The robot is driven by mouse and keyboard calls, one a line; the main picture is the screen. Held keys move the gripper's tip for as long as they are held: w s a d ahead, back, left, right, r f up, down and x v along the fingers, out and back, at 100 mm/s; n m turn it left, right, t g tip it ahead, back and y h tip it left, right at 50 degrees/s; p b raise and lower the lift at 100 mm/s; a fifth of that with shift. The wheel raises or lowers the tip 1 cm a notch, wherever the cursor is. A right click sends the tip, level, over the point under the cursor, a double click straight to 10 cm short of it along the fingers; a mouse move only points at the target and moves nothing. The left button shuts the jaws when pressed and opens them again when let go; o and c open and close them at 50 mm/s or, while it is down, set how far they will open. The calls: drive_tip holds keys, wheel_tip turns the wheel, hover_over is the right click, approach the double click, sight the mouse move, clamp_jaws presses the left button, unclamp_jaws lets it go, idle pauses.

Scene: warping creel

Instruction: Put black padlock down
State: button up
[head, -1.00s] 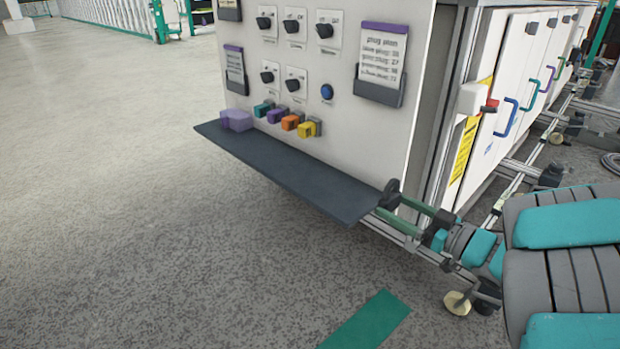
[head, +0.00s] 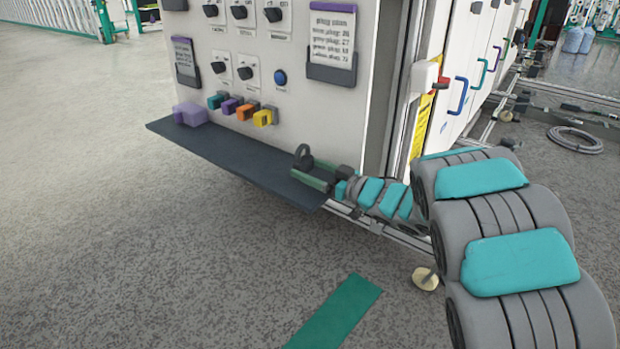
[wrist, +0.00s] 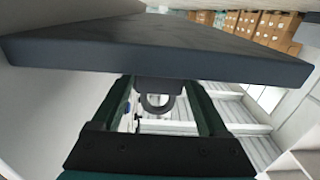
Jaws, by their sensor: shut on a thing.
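The black padlock (head: 302,155) is held at the tip of my gripper (head: 307,171), by the right end of the dark shelf (head: 235,160) on the white control panel. In the wrist view, the padlock (wrist: 156,101) shows as a dark ring between the two green fingers of my gripper (wrist: 158,92), which are shut on it. The slab of the shelf (wrist: 160,60) crosses the upper wrist view just beyond the fingertips. I cannot tell whether the padlock touches the shelf.
Teal, purple, orange and yellow blocks, such as the yellow one (head: 263,118), line the panel above the shelf. Knobs and a blue button (head: 280,77) are higher up. The shelf's middle is bare.

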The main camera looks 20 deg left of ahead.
drive_tip(key=shift+f, duration=1.05)
drive_tip(key=shift+f, duration=0.1)
drive_tip(key=o, duration=1.5)
drive_tip(key=shift+s+d, duration=0.1)
drive_tip(key=shift+d, duration=0.25)
drive_tip(key=p+v, duration=0.1)
drive_tip(key=v, duration=1)
drive_tip(key=shift+s+d, duration=0.1)
drive_tip(key=shift+d, duration=0.05)
